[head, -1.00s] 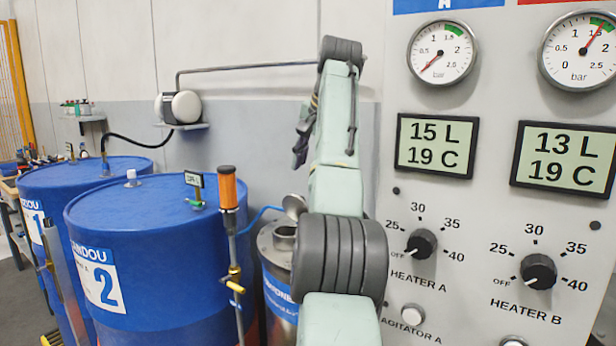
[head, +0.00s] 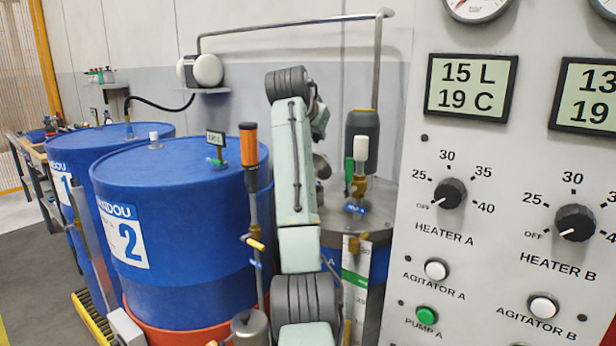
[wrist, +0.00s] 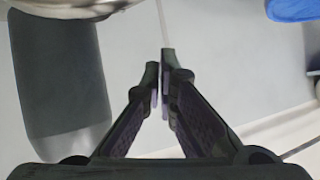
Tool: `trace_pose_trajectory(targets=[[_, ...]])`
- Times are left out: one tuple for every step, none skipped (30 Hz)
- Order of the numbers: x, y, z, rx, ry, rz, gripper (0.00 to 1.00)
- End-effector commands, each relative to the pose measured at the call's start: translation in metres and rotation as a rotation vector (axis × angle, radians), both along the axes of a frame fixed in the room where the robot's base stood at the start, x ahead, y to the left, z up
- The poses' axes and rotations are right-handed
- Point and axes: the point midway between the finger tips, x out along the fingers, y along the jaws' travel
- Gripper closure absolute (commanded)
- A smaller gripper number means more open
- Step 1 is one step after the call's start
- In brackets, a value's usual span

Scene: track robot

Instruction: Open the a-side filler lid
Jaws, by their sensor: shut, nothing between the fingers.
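The a-side tank's metal top (head: 385,222) is in the head view, between the blue drums and the control panel. A round metal disc (head: 322,166), which looks like the filler lid, stands tilted up at the tank's left, partly behind my arm. The filler opening is hidden there. My gripper (wrist: 162,90) is shut and empty in the wrist view, with its fingertips over pale background and touching nothing visible. A shiny curved metal edge (wrist: 70,8) shows at that view's top left; I cannot tell if it is the lid. My arm hides the gripper in the head view.
A dark grey motor (head: 362,138) rises from the tank and seems to show in the wrist view (wrist: 60,75). A blue drum (head: 185,240), an orange-handled tool (head: 248,145) and the control panel (head: 465,245) flank my arm. A pipe (head: 290,22) runs above.

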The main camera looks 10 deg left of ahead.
Motion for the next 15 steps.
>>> trace_pose_trajectory(targets=[[-0.006,0.018,-0.021,-0.061,-0.081,-0.002,1.0],[-0.012,0.026,-0.024,-0.095,-0.133,-0.007,1.0],[-0.021,0.038,-0.027,-0.137,-0.201,-0.01,1.0],[-0.029,0.045,-0.029,-0.164,-0.247,-0.011,1.0],[-0.037,0.053,-0.031,-0.19,-0.291,-0.01,1.0],[-0.049,0.064,-0.035,-0.22,-0.346,-0.009,1.0],[-0.06,0.07,-0.038,-0.241,-0.387,-0.012,1.0],[-0.071,0.075,-0.044,-0.265,-0.424,-0.021,1.0],[-0.088,0.078,-0.052,-0.296,-0.47,-0.043,1.0],[-0.102,0.08,-0.057,-0.318,-0.504,-0.064,1.0],[-0.117,0.082,-0.063,-0.337,-0.537,-0.083,1.0],[-0.137,0.083,-0.072,-0.361,-0.579,-0.112,1.0],[-0.152,0.081,-0.078,-0.377,-0.606,-0.138,1.0],[-0.166,0.079,-0.083,-0.39,-0.629,-0.164,1.0],[-0.181,0.076,-0.087,-0.401,-0.653,-0.196,1.0]])
